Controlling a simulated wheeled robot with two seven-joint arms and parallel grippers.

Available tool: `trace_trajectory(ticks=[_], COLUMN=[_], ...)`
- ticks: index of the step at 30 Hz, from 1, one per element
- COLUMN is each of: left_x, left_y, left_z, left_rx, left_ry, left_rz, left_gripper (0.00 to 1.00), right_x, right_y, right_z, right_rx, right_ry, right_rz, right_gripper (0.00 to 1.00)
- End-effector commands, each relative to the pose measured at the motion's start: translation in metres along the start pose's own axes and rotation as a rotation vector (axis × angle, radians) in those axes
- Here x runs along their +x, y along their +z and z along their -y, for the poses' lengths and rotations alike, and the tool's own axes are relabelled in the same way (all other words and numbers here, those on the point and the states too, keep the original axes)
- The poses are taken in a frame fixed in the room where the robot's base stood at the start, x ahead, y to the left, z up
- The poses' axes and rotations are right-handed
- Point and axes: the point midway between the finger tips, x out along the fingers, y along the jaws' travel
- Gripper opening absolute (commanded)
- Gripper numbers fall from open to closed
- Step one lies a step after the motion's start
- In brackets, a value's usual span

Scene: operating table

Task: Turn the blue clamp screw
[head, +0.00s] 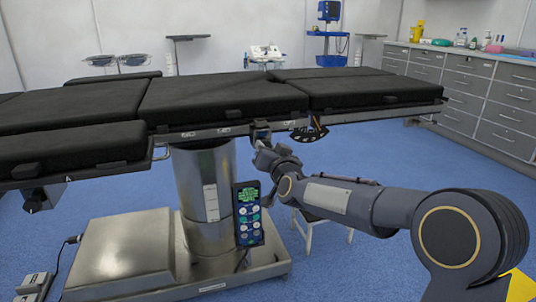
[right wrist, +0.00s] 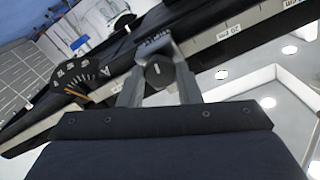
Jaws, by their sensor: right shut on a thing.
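The clamp (head: 261,127) sits on the side rail of the black operating table, just above my right gripper (head: 262,144). In the right wrist view the clamp screw (right wrist: 159,73) is a dark round knob with a short pale mark, below the grey clamp body (right wrist: 155,46). It looks dark rather than blue here. My right gripper (right wrist: 159,88) has one finger on each side of the knob and is shut on it. In the head view my arm's end hides the knob. My left gripper is in neither view.
The operating table (head: 215,100) spans the view with its metal rail along the near edge. A black angle scale (head: 309,133) hangs right of the clamp. A handheld control (head: 248,213) hangs by the steel column (head: 205,185).

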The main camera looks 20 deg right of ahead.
Motion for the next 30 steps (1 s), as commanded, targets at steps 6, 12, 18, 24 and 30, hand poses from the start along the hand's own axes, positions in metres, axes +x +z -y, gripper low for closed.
trace_trajectory(ticks=[6,12,18,24,30], left_x=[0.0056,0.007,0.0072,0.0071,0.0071], left_y=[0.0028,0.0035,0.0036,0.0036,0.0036], left_z=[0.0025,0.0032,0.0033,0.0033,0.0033], left_rx=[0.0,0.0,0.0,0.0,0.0], left_ry=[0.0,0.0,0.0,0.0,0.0], left_rz=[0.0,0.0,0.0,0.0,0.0], left_gripper=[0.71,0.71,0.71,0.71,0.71], right_x=[0.0,0.0001,0.0,0.0,0.0], right_y=[0.0025,0.0021,0.0019,0.0019,0.0016], right_z=[-0.0007,0.0,0.0001,0.0002,0.0002], right_rx=[0.103,0.149,0.161,0.161,0.16], right_ry=[0.0,0.0,0.0,0.0,0.0], right_rz=[0.004,0.004,0.004,0.005,0.004], right_gripper=[0.08,0.08,0.08,0.08,0.46])
